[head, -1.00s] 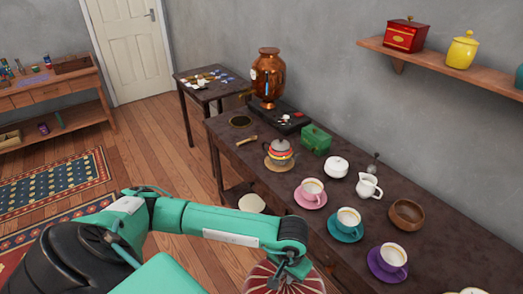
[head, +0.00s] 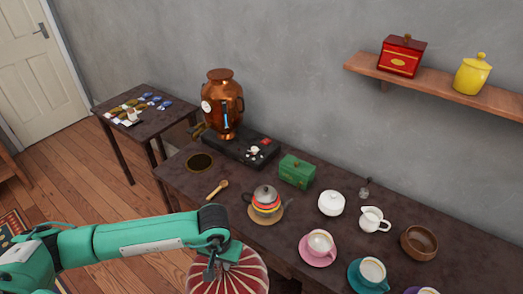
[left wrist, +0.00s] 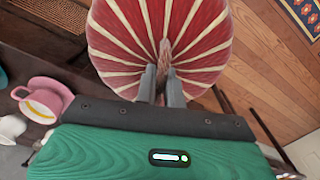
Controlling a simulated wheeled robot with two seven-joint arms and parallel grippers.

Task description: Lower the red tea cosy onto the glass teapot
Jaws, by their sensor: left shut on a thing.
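The red tea cosy (head: 238,277), with cream stripes, hangs from my left gripper (head: 211,270) at the bottom of the head view, partly cut off by the frame edge. In the left wrist view the cosy (left wrist: 118,35) fills the top middle, and the gripper (left wrist: 163,78) is shut on its gathered top. The teapot (head: 266,206), with a grey lid and coloured bands around its body, stands upright on a round wooden mat (head: 288,213) on the dark table. The cosy is apart from the teapot, nearer to me, at the table's front side. My right gripper is not in view.
A copper samovar (head: 222,105) stands behind. A teal cup, white jug (head: 373,219) and wooden bowl (head: 419,242) stand right.

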